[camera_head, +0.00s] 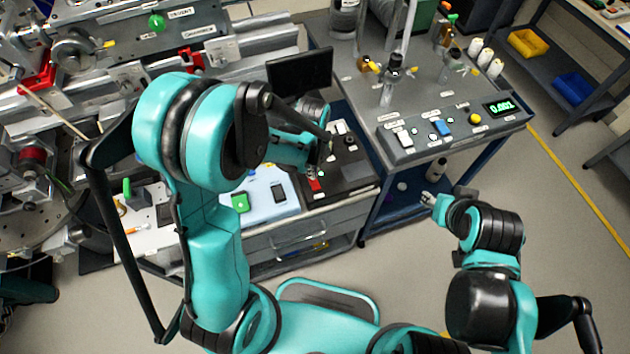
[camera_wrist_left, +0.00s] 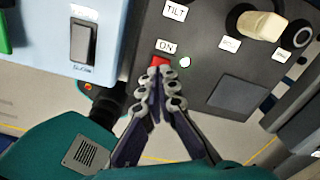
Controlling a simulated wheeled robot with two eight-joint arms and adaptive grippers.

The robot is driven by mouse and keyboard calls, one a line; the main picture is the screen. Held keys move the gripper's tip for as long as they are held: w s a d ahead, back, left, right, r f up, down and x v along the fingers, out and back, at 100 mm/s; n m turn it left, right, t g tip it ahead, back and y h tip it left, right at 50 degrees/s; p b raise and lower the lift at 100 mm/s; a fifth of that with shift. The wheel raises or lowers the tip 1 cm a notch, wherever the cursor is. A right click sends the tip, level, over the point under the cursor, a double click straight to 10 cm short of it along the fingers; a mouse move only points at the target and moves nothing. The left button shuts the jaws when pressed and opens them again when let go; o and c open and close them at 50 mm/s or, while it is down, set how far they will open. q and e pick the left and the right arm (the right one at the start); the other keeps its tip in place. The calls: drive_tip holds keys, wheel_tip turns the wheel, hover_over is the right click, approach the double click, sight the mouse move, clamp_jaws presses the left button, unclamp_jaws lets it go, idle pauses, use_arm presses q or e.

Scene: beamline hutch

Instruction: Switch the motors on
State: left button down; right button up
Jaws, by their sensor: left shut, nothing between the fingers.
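A dark control panel (camera_wrist_left: 215,75) fills the upper middle of the left wrist view. On it a red switch (camera_wrist_left: 160,61) sits just below a label reading "ON", with a small round lamp (camera_wrist_left: 185,62) to its right. The red switch also shows in the head view (camera_head: 315,185), on the dark panel by the drawer unit. My left gripper (camera_wrist_left: 160,76) is shut and empty, its fingertips at the lower edge of the red switch; I cannot tell whether they touch.
A cream knob (camera_wrist_left: 262,25) and a black knob (camera_wrist_left: 299,33) stand right of the red switch. A pale blue panel with a black rocker switch (camera_wrist_left: 82,42) lies to the left.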

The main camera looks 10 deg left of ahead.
use_arm(q)
drive_tip(key=shift+r+p, duration=1.55)
drive_tip(key=shift+r, duration=0.95)
